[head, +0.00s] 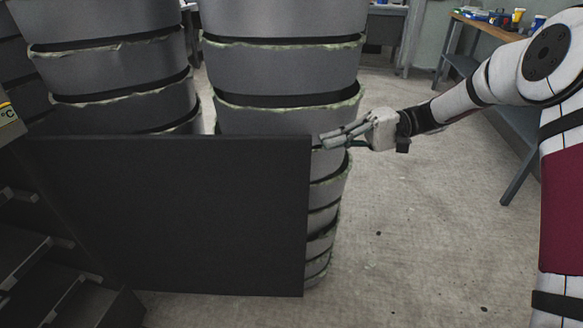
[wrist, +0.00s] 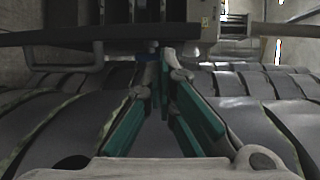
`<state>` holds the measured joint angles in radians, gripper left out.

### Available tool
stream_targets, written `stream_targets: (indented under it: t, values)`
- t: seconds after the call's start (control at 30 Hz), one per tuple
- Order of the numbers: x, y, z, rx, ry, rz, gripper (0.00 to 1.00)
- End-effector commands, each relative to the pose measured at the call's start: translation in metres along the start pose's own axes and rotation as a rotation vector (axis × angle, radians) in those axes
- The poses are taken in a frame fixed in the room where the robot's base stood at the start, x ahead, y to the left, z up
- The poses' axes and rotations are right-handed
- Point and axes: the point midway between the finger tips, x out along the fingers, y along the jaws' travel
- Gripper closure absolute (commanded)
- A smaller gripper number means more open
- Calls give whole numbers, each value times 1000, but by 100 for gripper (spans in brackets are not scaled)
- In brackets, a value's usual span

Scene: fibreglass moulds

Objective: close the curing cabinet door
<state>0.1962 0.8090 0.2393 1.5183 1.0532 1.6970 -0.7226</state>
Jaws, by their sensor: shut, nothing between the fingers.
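The curing cabinet (head: 60,240) stands at the left edge of the head view, its dark interior with shelf rails showing. Its door (head: 180,215), a flat dark panel, stands open and reaches across to the right, in front of stacked moulds. My gripper (head: 326,139) is just right of the door's upper free corner; whether it touches the door I cannot tell. In the wrist view my fingers (wrist: 160,52) have green pads and meet at the tips, with nothing held. A dark bar crosses beyond them there, likely the door.
Tall stacks of grey moulds (head: 290,60) stand close behind the door, and another stack (head: 115,70) is to the left. A workbench (head: 500,25) with small containers stands at the back right. The concrete floor (head: 420,230) right of the door is clear.

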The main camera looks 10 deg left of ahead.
Motion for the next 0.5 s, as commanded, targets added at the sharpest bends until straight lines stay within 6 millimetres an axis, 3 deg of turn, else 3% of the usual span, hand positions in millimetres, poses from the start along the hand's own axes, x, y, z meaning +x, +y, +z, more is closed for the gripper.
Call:
stream_targets:
  t: [0.03, 0.13, 0.33, 0.5]
  values:
    - [-2, 15, -8, -11, 6, -41, 100]
    - [-5, 26, -17, -29, 17, -96, 100]
    - [2, 30, -22, -43, 23, -129, 100]
    - [27, 27, -22, -42, 21, -127, 100]
